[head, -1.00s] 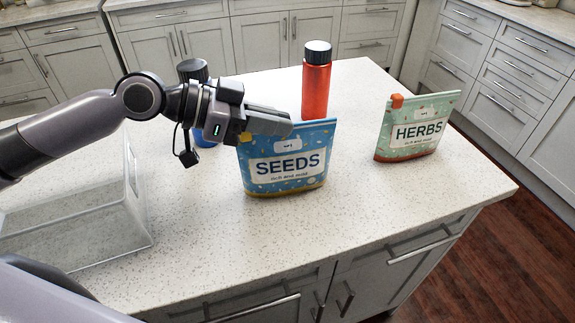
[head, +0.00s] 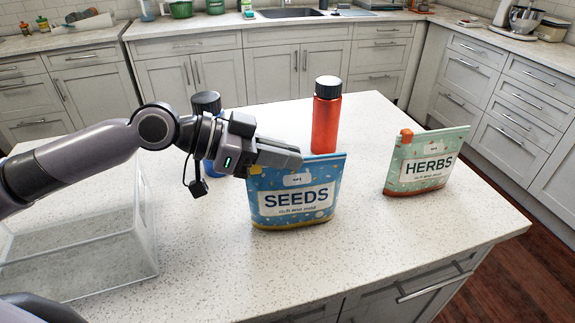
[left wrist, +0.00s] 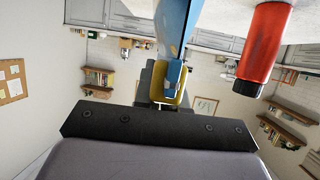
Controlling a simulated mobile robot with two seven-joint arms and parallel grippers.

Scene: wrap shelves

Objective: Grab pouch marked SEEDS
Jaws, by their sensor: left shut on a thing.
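The blue SEEDS pouch (head: 297,203) stands upright on the speckled counter in the head view. My left gripper (head: 280,155) is at its top edge, coming from the left, and is shut on the pouch. In the left wrist view the pouch (left wrist: 173,30) shows edge-on as a blue strip running into the jaws (left wrist: 170,85), with a yellow piece around it there. The fingers hide part of the pouch's upper left. My right gripper is not in view.
A red bottle (head: 326,120) with a black cap stands just behind the pouch. A blue bottle (head: 207,103) is partly hidden behind my left arm. The green HERBS pouch (head: 428,162) stands to the right. A clear bin (head: 150,235) sits at the left. The front counter is clear.

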